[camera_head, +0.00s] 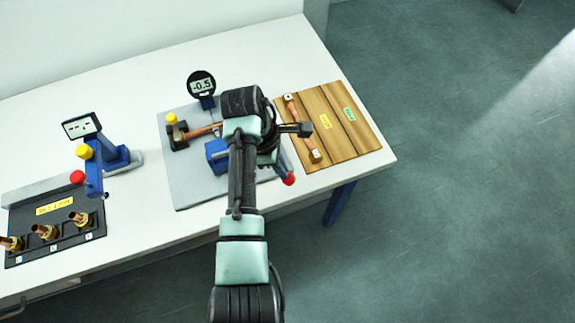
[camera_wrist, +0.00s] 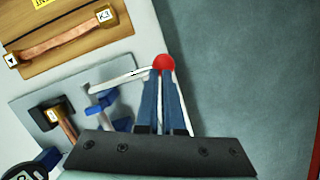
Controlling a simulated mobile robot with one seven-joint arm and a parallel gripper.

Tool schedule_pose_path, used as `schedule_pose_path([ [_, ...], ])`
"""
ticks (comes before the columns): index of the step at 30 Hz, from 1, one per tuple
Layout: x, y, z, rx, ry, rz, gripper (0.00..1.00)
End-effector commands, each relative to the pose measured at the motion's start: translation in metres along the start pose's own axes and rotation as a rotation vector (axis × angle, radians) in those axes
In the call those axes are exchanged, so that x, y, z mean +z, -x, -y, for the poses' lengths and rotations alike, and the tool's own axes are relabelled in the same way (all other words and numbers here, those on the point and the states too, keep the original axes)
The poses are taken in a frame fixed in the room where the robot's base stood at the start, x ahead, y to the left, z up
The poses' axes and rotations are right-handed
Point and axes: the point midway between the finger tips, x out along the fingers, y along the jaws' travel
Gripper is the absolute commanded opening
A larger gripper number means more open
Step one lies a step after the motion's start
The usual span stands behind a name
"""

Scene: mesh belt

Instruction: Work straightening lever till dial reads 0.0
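The dial (camera_head: 202,84) is a round black gauge on a blue stand at the back of a grey plate, and its screen reads -0.5. A copper piece (camera_head: 204,130) lies on the plate's fixture in front of it; it also shows in the wrist view (camera_wrist: 67,126). The straightening lever is a pale rod (camera_wrist: 122,79) with a red knob (camera_wrist: 163,62); in the head view the knob (camera_head: 289,179) shows at the plate's front right. My gripper (camera_wrist: 163,78) has its blue fingers close together, their tips at the knob. I cannot tell whether the knob is between them.
At left stand a second blue device (camera_head: 105,160) with a screen and a black rack (camera_head: 55,225) holding several brass fittings. The table's front edge is close to the knob.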

Motion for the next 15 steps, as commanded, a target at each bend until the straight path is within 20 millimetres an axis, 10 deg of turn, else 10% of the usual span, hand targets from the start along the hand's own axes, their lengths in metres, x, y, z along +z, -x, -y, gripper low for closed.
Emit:
schedule_pose_path([
  [15,-0.012,0.012,-0.001,0.003,0.004,-0.002,0.0],
])
